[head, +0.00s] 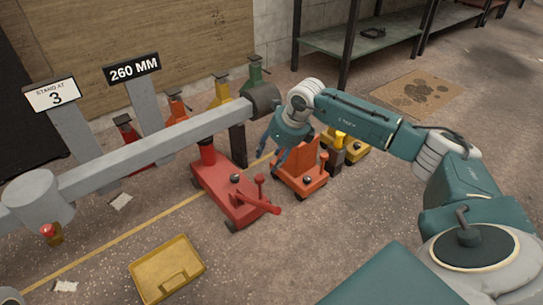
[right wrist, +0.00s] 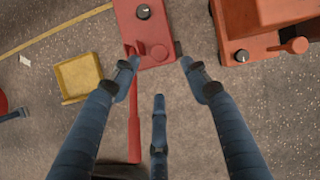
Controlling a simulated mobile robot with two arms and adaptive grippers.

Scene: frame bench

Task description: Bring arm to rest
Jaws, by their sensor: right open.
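My right arm reaches in from the right in the head view, bent at the elbow. Its gripper (head: 277,150) hangs above the floor, between the red trolley jack (head: 222,190) and the orange jack (head: 300,180). In the right wrist view the gripper (right wrist: 158,82) has its blue fingers spread, with nothing between them. The red jack (right wrist: 150,45) and its handle lie beyond and below the fingers. The orange jack (right wrist: 262,30) is at the upper right there. The left gripper is in neither view.
A long grey frame tube (head: 155,145) crosses at left, its end close to the gripper. Coloured stands, including a green one (head: 255,73), line the back. A yellow jack (head: 352,150) is behind the orange one. A yellow tray (head: 168,255) lies in front. Floor at lower centre is clear.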

